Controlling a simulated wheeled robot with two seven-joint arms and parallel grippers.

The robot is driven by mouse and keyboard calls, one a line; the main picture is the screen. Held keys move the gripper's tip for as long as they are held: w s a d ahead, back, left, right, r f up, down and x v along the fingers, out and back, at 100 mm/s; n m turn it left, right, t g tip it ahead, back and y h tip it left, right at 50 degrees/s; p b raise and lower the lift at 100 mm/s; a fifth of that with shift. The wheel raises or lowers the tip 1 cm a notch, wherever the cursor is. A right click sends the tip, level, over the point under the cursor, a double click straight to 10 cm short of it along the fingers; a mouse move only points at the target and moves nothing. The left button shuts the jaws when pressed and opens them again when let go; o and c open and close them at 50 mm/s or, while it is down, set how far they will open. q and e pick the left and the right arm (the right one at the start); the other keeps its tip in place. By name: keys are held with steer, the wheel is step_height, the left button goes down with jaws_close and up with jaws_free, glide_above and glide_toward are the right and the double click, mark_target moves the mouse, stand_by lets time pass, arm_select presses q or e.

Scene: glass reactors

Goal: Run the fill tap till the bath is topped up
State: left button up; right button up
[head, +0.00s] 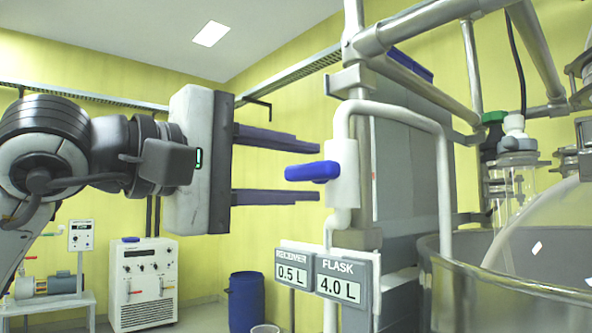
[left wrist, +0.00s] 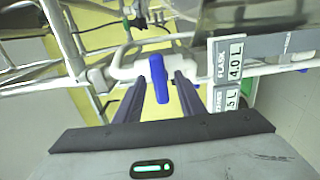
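The fill tap has a blue lever handle (head: 312,171) on a white valve body (head: 343,172). A white pipe (head: 443,170) arches from it to the right and down into the metal bath (head: 428,270). The lever points left in the head view. My left gripper (head: 318,172) is open, one finger above and one below the lever, with gaps to both. In the left wrist view the blue lever (left wrist: 160,78) lies between the two fingers (left wrist: 164,82). A round glass flask (head: 545,240) sits in the bath; its water level is hidden. My right gripper is not in view.
Signs reading receiver 0.5 L (head: 291,270) and flask 4.0 L (head: 341,280) hang below the tap. Metal frame tubes (head: 425,20) cross above it. A blue drum (head: 246,300) and a white cabinet unit (head: 143,280) stand at the back.

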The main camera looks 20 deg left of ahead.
arm_select(q)
steer(key=b+v, duration=0.1)
steer(key=v, duration=0.9)
steer(key=shift+b, duration=0.4)
steer(key=shift+s, duration=0.15)
